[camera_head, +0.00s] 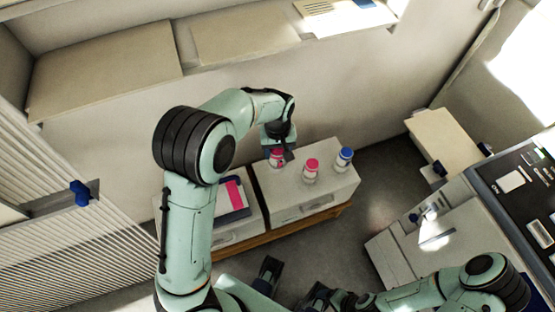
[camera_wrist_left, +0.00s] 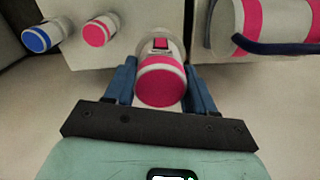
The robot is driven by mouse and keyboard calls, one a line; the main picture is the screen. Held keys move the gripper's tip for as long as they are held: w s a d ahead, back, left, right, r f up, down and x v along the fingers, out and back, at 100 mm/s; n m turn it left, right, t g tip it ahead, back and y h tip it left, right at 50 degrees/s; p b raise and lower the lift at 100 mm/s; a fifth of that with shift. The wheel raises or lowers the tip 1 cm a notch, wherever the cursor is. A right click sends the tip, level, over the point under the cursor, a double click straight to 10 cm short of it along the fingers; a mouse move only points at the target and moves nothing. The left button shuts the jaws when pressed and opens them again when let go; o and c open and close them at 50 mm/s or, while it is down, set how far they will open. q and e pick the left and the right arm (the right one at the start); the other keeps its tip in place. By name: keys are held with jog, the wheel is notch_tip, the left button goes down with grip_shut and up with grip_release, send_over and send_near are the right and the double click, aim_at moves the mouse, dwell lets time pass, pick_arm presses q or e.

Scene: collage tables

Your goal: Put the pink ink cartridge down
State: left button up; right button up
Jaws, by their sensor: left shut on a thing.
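My left gripper (camera_head: 278,152) is shut on a pink ink cartridge (camera_head: 276,160), a white bottle with a pink cap, at the back left of the right-hand white box (camera_head: 315,195). In the left wrist view the pink ink cartridge (camera_wrist_left: 160,80) sits between the blue fingers of my left gripper (camera_wrist_left: 160,88), with its pink cap facing the camera. I cannot tell whether its base touches the box top. My right arm enters at the lower right; its fingertips are not clear.
A second pink-capped cartridge (camera_head: 311,168) and a blue-capped cartridge (camera_head: 345,156) stand on the same box. A pink-and-white item with a dark blue edge (camera_head: 235,196) lies on the left box. A printer-like machine (camera_head: 455,215) stands right. The box's front strip is clear.

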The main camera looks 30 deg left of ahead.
pick_arm(q)
jog(key=shift+r, duration=1.85)
pick_arm(e)
jog(key=shift+w+r, duration=0.1)
jog(key=shift+r, duration=0.15)
pick_arm(q)
jog(key=shift+a, duration=0.1)
jog(key=s+a+f+n+b, duration=0.1)
jog(key=s+a+n, duration=0.3)
jog(key=a, duration=0.6)
jog(key=s+a+r+n+b, duration=0.2)
jog(key=s+a+n, duration=0.1)
jog(key=s+a, duration=0.7)
jog(key=s+a+r+n+b, duration=0.1)
jog(key=s+a+n+b, duration=0.15)
jog(key=s+a, duration=0.8)
notch_tip(320, 180, down, 20)
jog(key=s+d+b, duration=0.2)
jog(key=s+b, duration=0.1)
jog(key=b, duration=0.1)
jog(key=shift+d+r+b, duration=0.2)
jog(key=shift+b, duration=0.15)
pick_arm(e)
jog(key=w+d+f+t, duration=0.2)
jog(key=w+f, duration=0.4)
jog(key=f, duration=0.4)
jog(key=shift+w+t+h, duration=0.25)
jog(key=shift+t+h, duration=0.05)
jog(key=shift+h, duration=0.1)
